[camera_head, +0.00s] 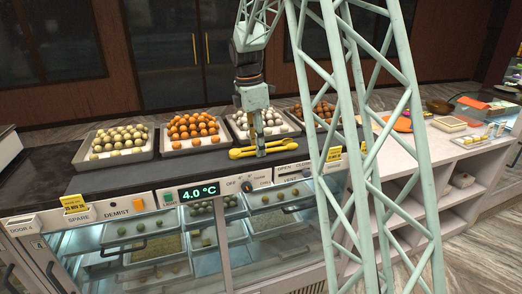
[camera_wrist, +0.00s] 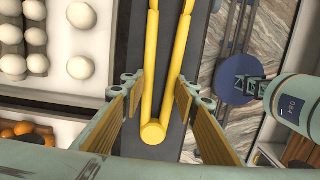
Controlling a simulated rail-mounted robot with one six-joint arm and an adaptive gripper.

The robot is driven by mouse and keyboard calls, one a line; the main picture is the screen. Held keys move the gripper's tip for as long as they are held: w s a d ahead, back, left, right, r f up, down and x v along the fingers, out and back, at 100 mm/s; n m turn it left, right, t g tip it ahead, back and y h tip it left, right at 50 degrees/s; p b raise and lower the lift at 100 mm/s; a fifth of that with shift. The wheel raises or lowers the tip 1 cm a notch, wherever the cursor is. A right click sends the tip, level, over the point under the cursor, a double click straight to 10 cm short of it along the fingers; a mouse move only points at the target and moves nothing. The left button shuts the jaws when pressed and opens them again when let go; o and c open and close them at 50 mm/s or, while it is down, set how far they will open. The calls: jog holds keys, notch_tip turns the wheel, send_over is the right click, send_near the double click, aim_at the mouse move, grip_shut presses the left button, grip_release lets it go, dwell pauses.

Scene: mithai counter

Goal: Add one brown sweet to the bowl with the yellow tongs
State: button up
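The yellow tongs (camera_head: 240,153) lie on the dark counter top in front of the tray of white sweets. In the wrist view the tongs (camera_wrist: 152,132) show their joined end, with two arms running upward. My gripper (camera_head: 260,152) is low over the tongs. In the wrist view my gripper (camera_wrist: 155,95) is open, one finger on each side of the tongs, with gaps visible. The brown sweets (camera_head: 322,110) sit in a tray at the right of the row, partly hidden by my lattice structure. A dark brown bowl-like dish (camera_head: 438,105) stands on the right counter.
Trays of yellow-green sweets (camera_head: 120,138), orange sweets (camera_head: 192,128) and white sweets (camera_head: 268,120) stand along the counter's back. A glass-fronted case (camera_head: 150,245) is below. An orange disc (camera_head: 400,122) and a small light tray (camera_head: 448,124) are at right.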

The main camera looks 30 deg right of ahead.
notch_tip(320, 180, up, 12)
jog(key=p, duration=0.8)
dwell(0.4)
jog(key=shift+r, duration=0.15)
dwell(0.4)
